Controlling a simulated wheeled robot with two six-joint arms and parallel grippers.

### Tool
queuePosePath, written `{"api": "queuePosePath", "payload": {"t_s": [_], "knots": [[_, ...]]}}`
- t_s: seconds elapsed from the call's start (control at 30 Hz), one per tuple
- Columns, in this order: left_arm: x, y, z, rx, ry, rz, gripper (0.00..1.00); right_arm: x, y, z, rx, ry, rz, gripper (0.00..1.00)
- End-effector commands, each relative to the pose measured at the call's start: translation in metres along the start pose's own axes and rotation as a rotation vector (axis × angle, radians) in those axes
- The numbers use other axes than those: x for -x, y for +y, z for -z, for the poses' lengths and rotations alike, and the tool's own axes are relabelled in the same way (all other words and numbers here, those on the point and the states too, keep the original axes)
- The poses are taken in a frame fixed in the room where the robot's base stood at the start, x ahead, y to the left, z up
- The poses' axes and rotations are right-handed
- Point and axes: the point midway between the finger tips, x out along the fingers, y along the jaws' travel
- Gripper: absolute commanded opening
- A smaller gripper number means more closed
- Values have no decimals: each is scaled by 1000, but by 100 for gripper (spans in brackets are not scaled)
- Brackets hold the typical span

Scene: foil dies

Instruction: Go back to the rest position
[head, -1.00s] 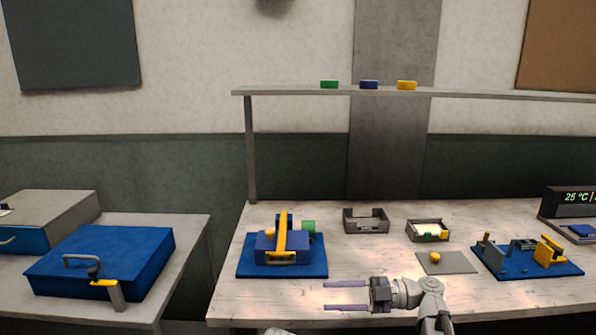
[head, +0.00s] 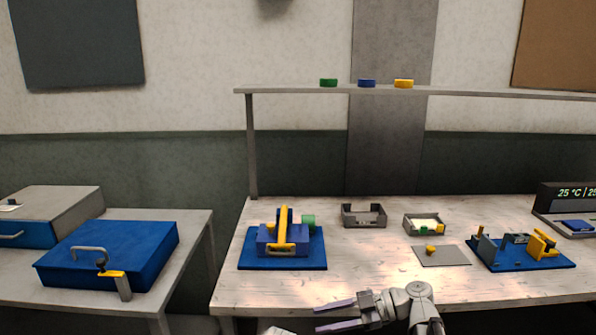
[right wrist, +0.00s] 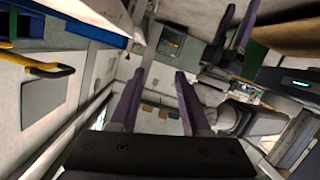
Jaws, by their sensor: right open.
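My right gripper (head: 337,315) is open and empty at the front edge of the workbench in the head view, its two purple fingers pointing left. Its fingers also show, apart with nothing between them, in the right wrist view (right wrist: 160,90). The right forearm comes in from the bottom, right of the middle.
The workbench (head: 240,290) holds a blue fixture with a yellow lever (head: 284,240), two grey trays (head: 364,216), a grey plate (head: 440,258) and another blue fixture (head: 520,254). A blue case (head: 110,255) lies on the left table. The bench's front strip is mostly clear.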

Motion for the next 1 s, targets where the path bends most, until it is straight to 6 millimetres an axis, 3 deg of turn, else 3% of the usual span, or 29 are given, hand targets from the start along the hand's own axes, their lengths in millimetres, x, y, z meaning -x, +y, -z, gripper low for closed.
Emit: {"api": "queuePosePath", "payload": {"t_s": [0.17, 0.33, 0.6, 0.9, 0.97, 1.0], "knots": [[0, 0, 0, 0, 0, 0, 50, -15, -22, -30, -281, -180, 26, 47], [0, 0, 0, 0, 0, 0, 50, -21, -53, -73, -675, -462, -30, 47], [0, 0, 0, 0, 0, 0, 50, 6, -93, -132, -1209, -896, -388, 47], [0, 0, 0, 0, 0, 0, 50, 46, -111, -156, -1457, -1097, -838, 47], [0, 0, 0, 0, 0, 0, 50, 54, -113, -158, -1483, -1116, -927, 47], [11, -1, -1, 0, 0, 0, 50, 54, -111, -147, -1482, -1128, -943, 47]]}}
